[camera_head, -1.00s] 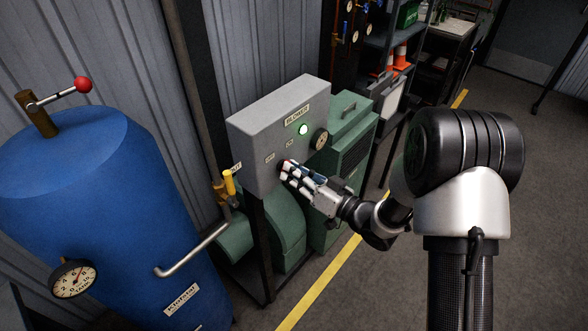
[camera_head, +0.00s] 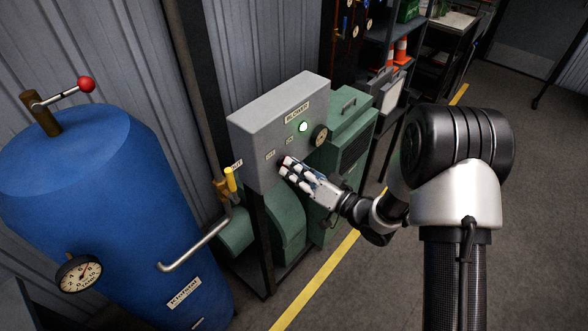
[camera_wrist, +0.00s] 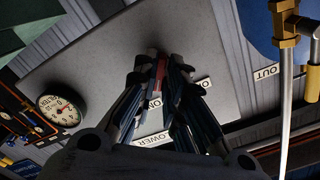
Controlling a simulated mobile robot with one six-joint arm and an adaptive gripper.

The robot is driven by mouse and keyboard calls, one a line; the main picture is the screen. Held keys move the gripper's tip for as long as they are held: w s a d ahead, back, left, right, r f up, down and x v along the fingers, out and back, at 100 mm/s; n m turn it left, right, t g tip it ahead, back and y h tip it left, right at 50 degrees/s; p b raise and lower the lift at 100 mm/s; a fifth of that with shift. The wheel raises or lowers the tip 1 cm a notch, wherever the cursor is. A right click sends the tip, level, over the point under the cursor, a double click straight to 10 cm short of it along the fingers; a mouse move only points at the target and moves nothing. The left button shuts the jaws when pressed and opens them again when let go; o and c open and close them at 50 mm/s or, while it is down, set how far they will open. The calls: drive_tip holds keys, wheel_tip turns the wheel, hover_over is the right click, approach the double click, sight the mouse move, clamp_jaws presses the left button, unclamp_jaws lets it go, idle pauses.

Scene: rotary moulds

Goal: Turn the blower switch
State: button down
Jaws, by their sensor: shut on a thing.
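My gripper (camera_head: 284,165) is at the front face of the box, below the labels. In the wrist view my gripper (camera_wrist: 160,75) is shut on the blower switch, a reddish handle (camera_wrist: 159,72) between the fingertips. In the head view the fingers hide most of the switch. The wrist view shows the box face (camera_wrist: 95,65) upside down, with ON and part of BLOWER readable.
A blue tank (camera_head: 85,200) with a red-knobbed lever and a gauge stands at left. A yellow-handled valve (camera_head: 230,180) and a pipe lie between tank and box. Green blower machinery (camera_head: 345,150) stands behind and below the box. The floor (camera_head: 360,290) at right is clear.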

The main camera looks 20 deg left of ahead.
drive_tip(key=c, duration=1.7)
unclamp_jaws()
drive_tip(key=v, duration=1.2)
drive_tip(key=shift+w, duration=0.15)
